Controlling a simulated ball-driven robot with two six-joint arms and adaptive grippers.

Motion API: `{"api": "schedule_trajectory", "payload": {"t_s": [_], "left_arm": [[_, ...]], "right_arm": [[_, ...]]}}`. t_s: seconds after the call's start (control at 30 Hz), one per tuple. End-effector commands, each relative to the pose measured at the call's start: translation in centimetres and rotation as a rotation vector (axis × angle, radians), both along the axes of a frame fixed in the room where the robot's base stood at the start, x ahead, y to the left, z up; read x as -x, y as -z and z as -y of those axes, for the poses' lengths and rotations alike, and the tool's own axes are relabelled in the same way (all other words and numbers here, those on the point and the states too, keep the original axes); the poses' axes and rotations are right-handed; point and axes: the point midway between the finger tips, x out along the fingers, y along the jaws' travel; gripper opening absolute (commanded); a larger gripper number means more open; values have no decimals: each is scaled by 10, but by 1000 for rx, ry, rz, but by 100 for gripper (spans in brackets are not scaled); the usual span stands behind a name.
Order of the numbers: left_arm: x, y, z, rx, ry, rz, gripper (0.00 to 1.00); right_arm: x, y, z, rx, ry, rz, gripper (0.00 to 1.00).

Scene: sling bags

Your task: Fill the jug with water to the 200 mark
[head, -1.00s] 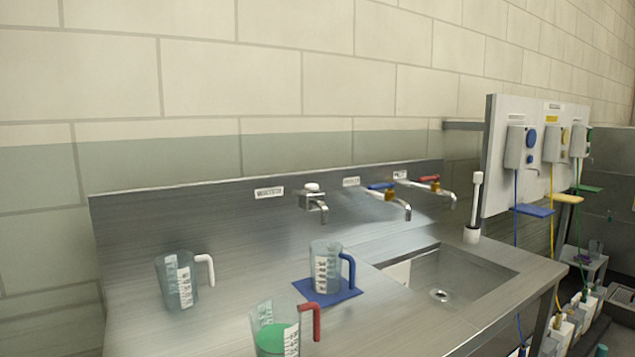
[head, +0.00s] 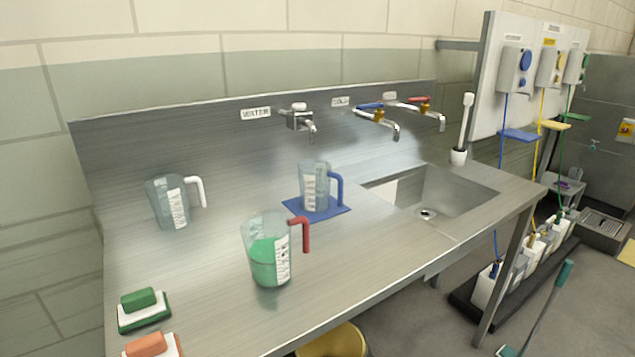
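Three clear measuring jugs stand upright on the steel counter. The jug with a white handle (head: 172,203) is at the left and looks empty. The jug with a blue handle (head: 314,187) stands on a blue mat (head: 335,212), and it looks empty too. The jug with a red handle (head: 268,250) is at the front and holds green liquid. A tap (head: 303,121) on the back panel has a label reading WATER (head: 255,113) to its left. No water stream shows. Neither of my grippers is in view.
A blue-handled tap (head: 380,117) and a red-handled tap (head: 424,110) hang over the sink (head: 440,192). A brush in a white holder (head: 459,155) stands behind it. Green (head: 140,301) and orange (head: 150,345) sponges lie front left. Dispensers (head: 516,70) hang at right.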

Motion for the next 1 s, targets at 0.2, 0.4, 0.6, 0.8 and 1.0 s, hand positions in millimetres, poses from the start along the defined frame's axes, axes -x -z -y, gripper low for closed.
{"api": "schedule_trajectory", "payload": {"t_s": [0.2,0.4,0.6,0.8,1.0], "left_arm": [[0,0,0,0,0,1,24],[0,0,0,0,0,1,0],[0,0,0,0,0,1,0],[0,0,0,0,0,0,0],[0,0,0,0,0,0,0]], "right_arm": [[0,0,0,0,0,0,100],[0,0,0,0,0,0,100],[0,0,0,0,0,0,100],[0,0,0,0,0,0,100],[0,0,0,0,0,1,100]]}}
